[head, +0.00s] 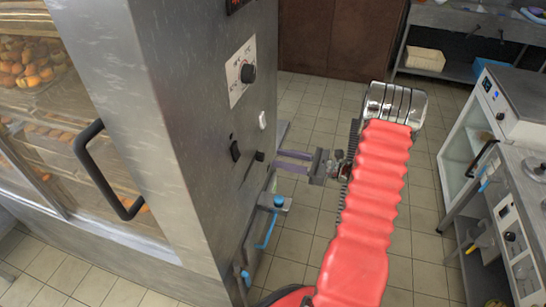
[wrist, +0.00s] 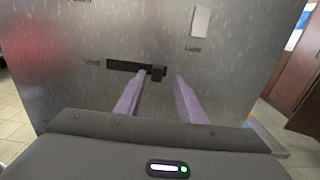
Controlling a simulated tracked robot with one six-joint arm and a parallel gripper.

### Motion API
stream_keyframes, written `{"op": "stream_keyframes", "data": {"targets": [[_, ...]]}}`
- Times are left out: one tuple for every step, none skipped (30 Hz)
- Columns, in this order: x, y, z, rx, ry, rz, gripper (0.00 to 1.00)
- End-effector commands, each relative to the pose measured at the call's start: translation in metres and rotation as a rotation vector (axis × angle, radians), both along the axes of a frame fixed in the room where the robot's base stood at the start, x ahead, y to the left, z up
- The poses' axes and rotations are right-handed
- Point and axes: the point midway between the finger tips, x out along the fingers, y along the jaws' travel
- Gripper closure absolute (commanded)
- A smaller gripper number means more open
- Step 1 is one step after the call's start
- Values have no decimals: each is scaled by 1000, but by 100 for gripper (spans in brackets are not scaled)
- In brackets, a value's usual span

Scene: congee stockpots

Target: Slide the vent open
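The vent is a dark horizontal slot (wrist: 122,66) in the steel cabinet's side panel, with a small black slider knob (wrist: 157,74) near the right end of the slot. The knob also shows in the head view (head: 259,156). My gripper (head: 276,161) points at this panel. In the wrist view, its two purple fingers (wrist: 160,77) are open, with the left fingertip just left of the knob and the right one to its right. The knob appears between them, and a gap shows on the right. I cannot tell whether the fingertips reach around it or stop short.
A white light switch (wrist: 200,21) sits above the slot. A counter with equipment (head: 520,180) stands right. Tiled floor lies between.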

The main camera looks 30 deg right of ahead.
Motion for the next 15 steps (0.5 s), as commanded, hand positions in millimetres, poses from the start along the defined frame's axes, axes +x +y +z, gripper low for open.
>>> {"op": "stream_keyframes", "data": {"targets": [[-7, -7, 0, 0, 0, -4, 64], [-11, -10, 0, 1, -1, -4, 64], [-16, -15, 0, 1, -1, -3, 64], [-20, -18, 0, 1, -1, -4, 64], [-24, -21, 0, 1, -1, -4, 64], [-29, -26, 0, 0, 0, -3, 64], [-33, -29, 0, 0, 0, -4, 64], [-38, -32, 0, 0, 0, -4, 64], [-42, -36, 0, 0, 0, -3, 64], [-46, -39, 0, 1, -1, -4, 64], [-49, -42, 0, 1, -1, -4, 64], [-52, -44, 0, 0, -1, -2, 64], [-55, -46, 0, -1, -1, -2, 64], [-57, -48, 0, -1, -1, -2, 64], [-59, -50, 0, 0, 0, -2, 64]]}}
